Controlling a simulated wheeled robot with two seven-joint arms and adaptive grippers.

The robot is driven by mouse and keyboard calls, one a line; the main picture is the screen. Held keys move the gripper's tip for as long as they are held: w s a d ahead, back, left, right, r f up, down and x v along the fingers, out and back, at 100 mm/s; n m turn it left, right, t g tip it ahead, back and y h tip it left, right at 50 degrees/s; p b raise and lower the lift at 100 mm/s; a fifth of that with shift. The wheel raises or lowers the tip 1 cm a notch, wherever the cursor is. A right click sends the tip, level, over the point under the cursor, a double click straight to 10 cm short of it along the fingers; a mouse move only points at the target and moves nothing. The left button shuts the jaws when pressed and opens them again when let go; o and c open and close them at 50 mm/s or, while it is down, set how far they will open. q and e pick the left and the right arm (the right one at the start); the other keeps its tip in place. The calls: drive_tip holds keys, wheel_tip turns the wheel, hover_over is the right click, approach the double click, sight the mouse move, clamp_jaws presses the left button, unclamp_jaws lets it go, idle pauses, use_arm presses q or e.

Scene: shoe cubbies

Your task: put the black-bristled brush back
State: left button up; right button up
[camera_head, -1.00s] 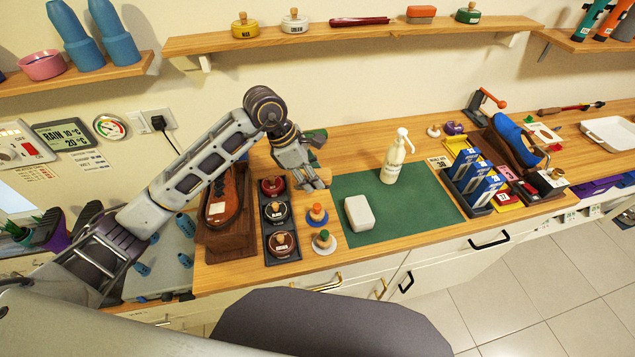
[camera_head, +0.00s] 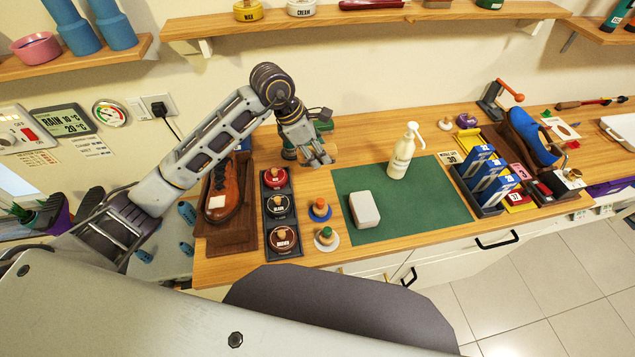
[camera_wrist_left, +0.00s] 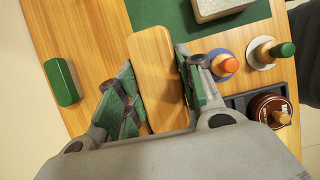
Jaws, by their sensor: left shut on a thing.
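My left gripper (camera_head: 320,160) is above the wooden bench, left of the green mat (camera_head: 430,215). In the left wrist view, its green-padded fingers (camera_wrist_left: 165,95) are shut on a brush with a pale, rounded wooden back (camera_wrist_left: 153,55). The brush's bristles are hidden, so I cannot see their colour. A green block-shaped item (camera_wrist_left: 63,82) lies on the bench beside the gripper; I cannot tell what it is. My right gripper is in neither view.
Round tins stand in a dark tray (camera_head: 268,235) beside a brown shoe (camera_head: 220,195). Two knob-topped daubers, blue (camera_head: 320,210) and white (camera_head: 326,239), stand near a pale block (camera_head: 364,209). A white pump bottle (camera_head: 402,155) stands on the mat. A shelf (camera_head: 380,17) hangs above.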

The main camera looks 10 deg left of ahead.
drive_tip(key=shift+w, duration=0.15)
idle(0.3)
use_arm(q)
drive_tip(key=shift+f, duration=0.9)
wheel_tip(320, 180, down, 3)
drive_tip(key=shift+f+p, duration=0.3)
drive_tip(key=shift+f, duration=0.45)
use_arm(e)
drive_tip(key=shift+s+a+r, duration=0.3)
use_arm(q)
drive_tip(key=shift+f, duration=0.1)
